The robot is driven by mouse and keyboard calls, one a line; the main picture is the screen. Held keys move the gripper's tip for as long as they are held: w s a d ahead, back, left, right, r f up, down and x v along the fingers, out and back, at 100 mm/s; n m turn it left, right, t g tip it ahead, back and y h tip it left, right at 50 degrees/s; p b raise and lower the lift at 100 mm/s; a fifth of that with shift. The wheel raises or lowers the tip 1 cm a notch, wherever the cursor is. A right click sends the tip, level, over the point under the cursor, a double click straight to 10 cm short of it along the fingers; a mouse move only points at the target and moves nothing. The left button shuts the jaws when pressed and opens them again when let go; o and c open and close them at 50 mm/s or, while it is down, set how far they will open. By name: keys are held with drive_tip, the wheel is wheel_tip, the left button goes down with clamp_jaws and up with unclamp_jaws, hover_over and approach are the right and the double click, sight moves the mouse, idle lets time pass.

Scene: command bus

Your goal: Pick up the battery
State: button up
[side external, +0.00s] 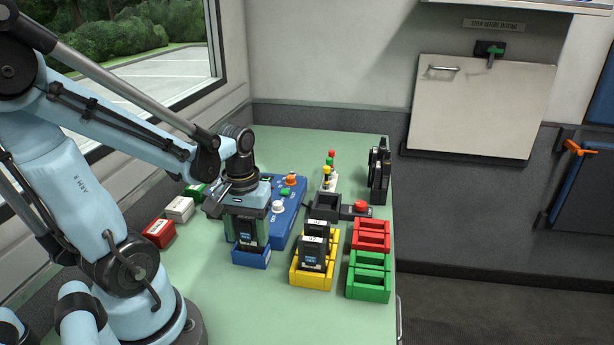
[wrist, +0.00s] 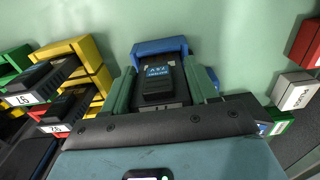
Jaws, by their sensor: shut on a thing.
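A black battery (side external: 248,235) with a small blue-lit display stands upright at the blue holder (side external: 252,259) on the green table. My gripper (side external: 247,222) points down and is shut on this battery. In the wrist view, the battery (wrist: 160,88) sits between the two green fingers (wrist: 160,95), with the blue holder (wrist: 158,46) just beyond it. The battery's lower end is close to or inside the holder; I cannot tell whether it is clear of it. Two other black batteries (side external: 313,252) stand in the yellow holders (side external: 312,283).
Red holders (side external: 371,236) and green holders (side external: 369,276) stand empty on the right. A blue control box (side external: 290,190) with knobs is behind my gripper. A red block (side external: 158,233) and a white block (side external: 180,208) lie on the left. The front table area is clear.

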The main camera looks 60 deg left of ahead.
sight(246, 218)
drive_tip(key=shift+r, duration=1.55)
drive_tip(key=s+d+r, duration=0.1)
drive_tip(key=d+r, duration=0.6)
drive_tip(key=d, duration=0.4)
drive_tip(key=shift+d, duration=0.35)
wheel_tip(246, 218, up, 5)
drive_tip(key=w+d+f, duration=0.1)
drive_tip(key=w+d, duration=0.3)
drive_tip(key=w, duration=0.4)
drive_tip(key=w+d, duration=0.4)
drive_tip(key=w, duration=0.4)
wheel_tip(246, 218, down, 11)
